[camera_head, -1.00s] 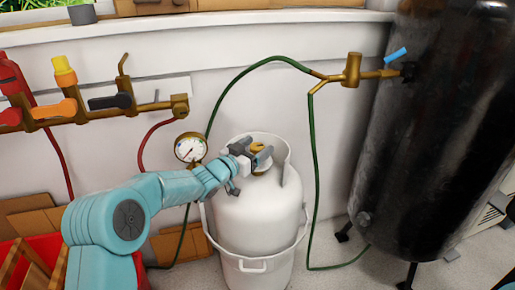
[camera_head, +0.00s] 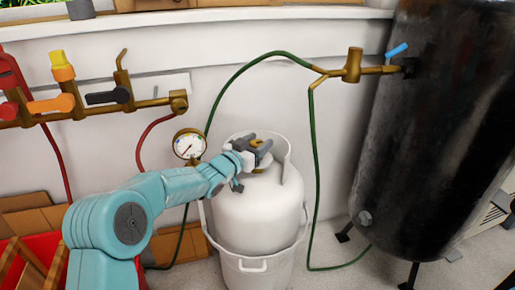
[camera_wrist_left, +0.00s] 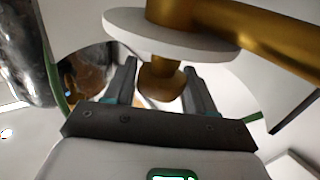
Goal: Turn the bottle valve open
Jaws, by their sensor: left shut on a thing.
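In the left wrist view the valve's rounded brass knob (camera_wrist_left: 160,84) sits between the two dark fingers of my left gripper (camera_wrist_left: 162,82). The fingers are shut on the knob. A pale disc and a thicker brass pipe show beyond it. My right gripper is not in view.
A round pressure gauge (camera_head: 189,144) is close beside my left wrist. A green hose (camera_head: 313,150) runs to a brass fitting (camera_head: 353,66) and a large black tank (camera_head: 435,130). A brass manifold with coloured levers (camera_head: 92,108) is on the left wall.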

